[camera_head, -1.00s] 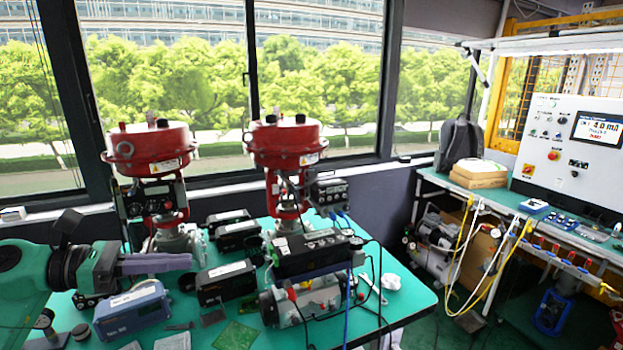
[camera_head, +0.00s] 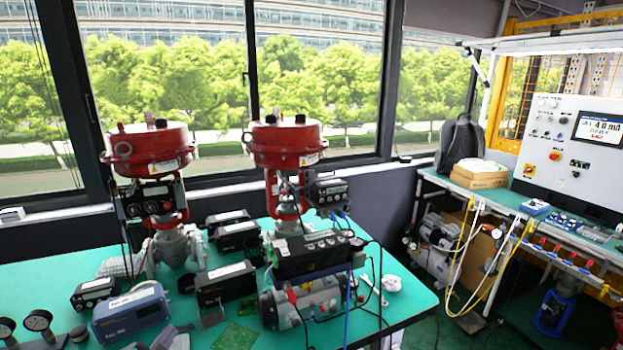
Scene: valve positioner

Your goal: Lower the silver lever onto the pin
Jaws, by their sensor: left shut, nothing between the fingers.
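Two red-topped valves stand on the green table (camera_head: 400,318), a left valve (camera_head: 152,150) and a middle valve (camera_head: 286,145). A black positioner (camera_head: 328,191) with dials is fixed to the right side of the middle valve. The silver lever and the pin are too small to make out for certain. My right gripper is out of view.
A blue-grey box (camera_head: 130,312), black positioner units (camera_head: 225,283) and a valve assembly (camera_head: 315,255) crowd the table's front. Round gauges (camera_head: 38,322) stand at the lower left. A side bench with a control panel (camera_head: 575,150) is at the right.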

